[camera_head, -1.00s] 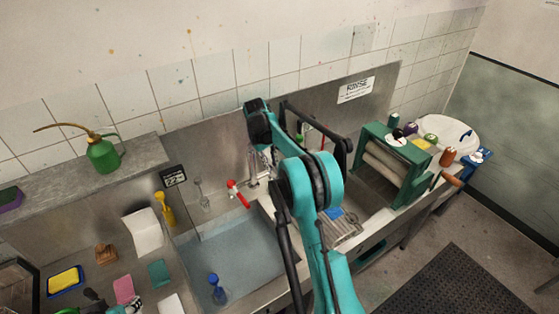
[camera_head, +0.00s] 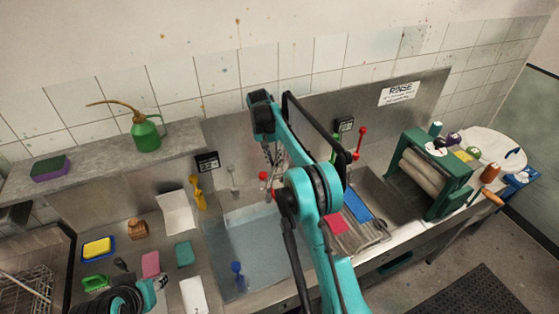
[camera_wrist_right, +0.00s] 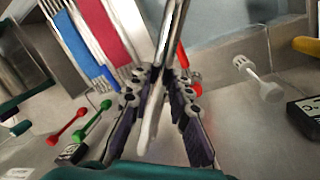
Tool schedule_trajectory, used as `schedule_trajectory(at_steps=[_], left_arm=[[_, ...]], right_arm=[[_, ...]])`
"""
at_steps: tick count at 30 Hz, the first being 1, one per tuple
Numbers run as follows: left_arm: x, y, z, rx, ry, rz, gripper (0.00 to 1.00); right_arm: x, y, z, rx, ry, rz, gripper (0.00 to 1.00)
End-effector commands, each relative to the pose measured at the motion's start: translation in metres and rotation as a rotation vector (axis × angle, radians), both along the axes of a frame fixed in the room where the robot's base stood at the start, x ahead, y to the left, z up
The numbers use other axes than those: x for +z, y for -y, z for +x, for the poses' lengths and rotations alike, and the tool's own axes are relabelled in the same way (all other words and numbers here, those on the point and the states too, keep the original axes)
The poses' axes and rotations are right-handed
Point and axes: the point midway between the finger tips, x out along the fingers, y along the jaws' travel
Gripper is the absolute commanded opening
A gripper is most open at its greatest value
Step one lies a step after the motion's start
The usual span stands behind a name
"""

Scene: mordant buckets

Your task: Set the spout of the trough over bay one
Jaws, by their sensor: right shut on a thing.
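The spout (camera_wrist_right: 151,110) is a shiny metal tube between the fingers of my right gripper (camera_wrist_right: 162,85) in the right wrist view. In the head view, my right gripper (camera_head: 274,160) is partly hidden by my own arm, above the back edge of the trough (camera_head: 225,295). The trough's left basin (camera_head: 255,255) holds blue-grey water. The spout's open end and what lies under it are hard to make out. No label reading bay one is legible. My left gripper (camera_head: 158,282) is at the bottom left edge, mostly cut off; its fingers are unclear.
Red taps (camera_head: 361,140) and a pale tap (camera_head: 233,180) stand along the back. Red (camera_head: 337,223) and blue (camera_head: 357,204) pads lie on the ribbed drainer. A green wringer (camera_head: 432,175) stands right. A blue brush (camera_head: 237,272) is in the basin.

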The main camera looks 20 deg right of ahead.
Motion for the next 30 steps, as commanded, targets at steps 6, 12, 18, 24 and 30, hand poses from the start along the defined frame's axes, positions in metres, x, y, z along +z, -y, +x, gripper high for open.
schedule_trajectory(at_steps=[6,12,18,24,30], left_arm=[[0.0004,0.0000,-0.0001,0.000,0.000,0.000,0.40],[0.0004,0.0000,-0.0001,0.000,0.000,0.000,0.40],[0.0004,0.0000,-0.0001,0.000,0.000,0.000,0.40],[0.0004,0.0000,-0.0001,0.000,0.000,0.000,0.40],[0.0004,0.0000,-0.0001,0.000,0.000,0.000,0.40]], right_arm=[[0.0002,-0.0024,0.0020,-0.017,0.001,-0.001,0.00],[0.0002,-0.0023,0.0022,-0.017,0.002,-0.001,0.00],[0.0002,-0.0021,0.0022,-0.016,0.002,-0.001,0.39],[0.0001,-0.0021,0.0021,-0.016,0.001,-0.001,0.39],[0.0097,-0.0039,0.0032,-0.016,0.001,-0.001,0.39]])
